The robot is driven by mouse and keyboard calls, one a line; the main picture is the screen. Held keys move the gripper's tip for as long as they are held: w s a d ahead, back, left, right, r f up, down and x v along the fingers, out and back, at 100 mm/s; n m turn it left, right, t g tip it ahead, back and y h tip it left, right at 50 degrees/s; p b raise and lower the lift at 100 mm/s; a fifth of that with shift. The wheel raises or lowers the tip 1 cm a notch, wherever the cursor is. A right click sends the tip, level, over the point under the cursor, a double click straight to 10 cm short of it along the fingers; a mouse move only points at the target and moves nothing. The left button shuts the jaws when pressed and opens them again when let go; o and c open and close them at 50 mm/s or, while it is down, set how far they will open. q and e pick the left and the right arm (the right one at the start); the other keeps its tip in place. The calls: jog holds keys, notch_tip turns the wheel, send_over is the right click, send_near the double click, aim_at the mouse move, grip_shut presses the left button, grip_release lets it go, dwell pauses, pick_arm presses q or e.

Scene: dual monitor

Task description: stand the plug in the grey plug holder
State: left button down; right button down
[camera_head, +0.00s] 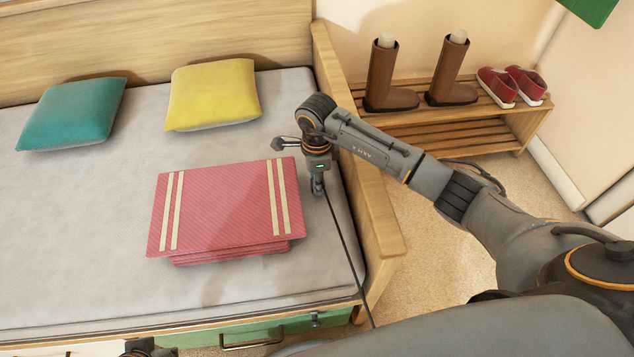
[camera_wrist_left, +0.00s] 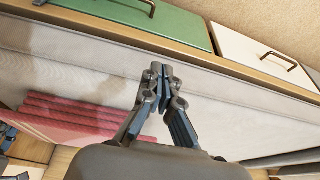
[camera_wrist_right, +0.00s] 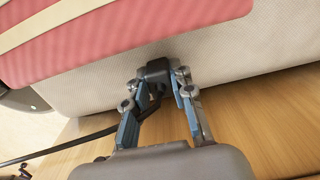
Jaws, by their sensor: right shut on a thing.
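My right gripper (camera_head: 318,190) is above the right side of the mattress, beside the red striped blanket. In the right wrist view its fingers (camera_wrist_right: 168,82) are shut on a black plug (camera_wrist_right: 157,69). The plug's dark cable (camera_head: 347,255) runs down over the bed's front edge. My left gripper's fingertips (camera_wrist_left: 160,78) meet with nothing visible between them. In the head view only a dark part of my left arm shows at the bottom edge. I cannot make out the grey plug holder for certain; a small grey piece (camera_head: 316,320) sits at the bed's front edge.
A folded red blanket (camera_head: 222,208) lies on the mattress (camera_head: 60,235). Teal (camera_head: 72,113) and yellow (camera_head: 213,95) pillows lie behind it. The wooden bed side (camera_head: 362,175) rises right of my gripper. A shoe rack (camera_head: 500,130) stands beyond. Green drawers (camera_head: 240,335) are below.

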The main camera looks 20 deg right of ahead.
jog(key=shift+f, duration=0.1)
jog(key=c, duration=1.1)
grip_release()
jog(key=shift+c, duration=0.2)
